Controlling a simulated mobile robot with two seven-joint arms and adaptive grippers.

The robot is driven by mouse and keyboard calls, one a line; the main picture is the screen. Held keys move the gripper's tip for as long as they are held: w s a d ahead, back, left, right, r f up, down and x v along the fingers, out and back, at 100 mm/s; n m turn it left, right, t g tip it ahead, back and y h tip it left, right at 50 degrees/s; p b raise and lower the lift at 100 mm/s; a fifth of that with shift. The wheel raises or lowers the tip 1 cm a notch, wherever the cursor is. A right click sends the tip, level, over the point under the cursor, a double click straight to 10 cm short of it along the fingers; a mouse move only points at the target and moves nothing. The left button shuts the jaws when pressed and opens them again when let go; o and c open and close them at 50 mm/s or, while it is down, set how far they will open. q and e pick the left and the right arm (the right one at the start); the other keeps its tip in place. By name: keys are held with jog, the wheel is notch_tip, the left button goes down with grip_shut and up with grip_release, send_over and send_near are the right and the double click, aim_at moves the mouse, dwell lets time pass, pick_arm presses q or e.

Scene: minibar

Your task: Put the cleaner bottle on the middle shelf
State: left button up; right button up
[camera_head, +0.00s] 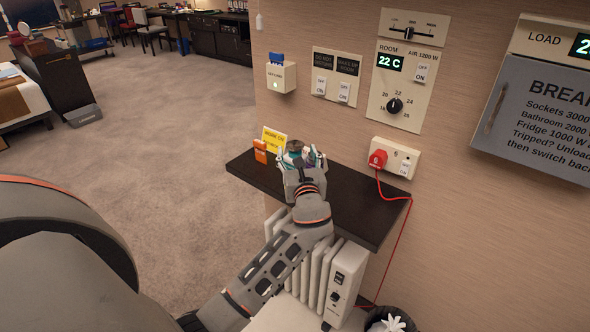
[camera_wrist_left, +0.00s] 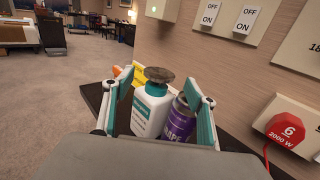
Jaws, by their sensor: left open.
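A white bottle with a teal label (camera_wrist_left: 148,112) and a brownish round top stands upright on the dark ledge; it looks like the cleaner bottle. My left gripper (camera_head: 301,154) is over the ledge. In the left wrist view its open fingers (camera_wrist_left: 158,105) are on either side of the bottle and a purple can (camera_wrist_left: 180,120). The can stands close beside the bottle, to its right. In the head view my gripper largely hides both. I cannot see a middle shelf. My right gripper is not in view.
The dark ledge (camera_head: 360,212) is bare on its right. An orange item (camera_head: 260,151) and a yellow card (camera_head: 274,141) stand at its left end. A red plug (camera_head: 378,159) with a hanging cord is on the wall. A white radiator (camera_head: 343,280) stands below.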

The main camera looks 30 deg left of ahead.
pick_arm(q)
jog(key=x, duration=0.4)
jog(key=shift+w+a, duration=0.15)
jog(key=shift+a, duration=0.05)
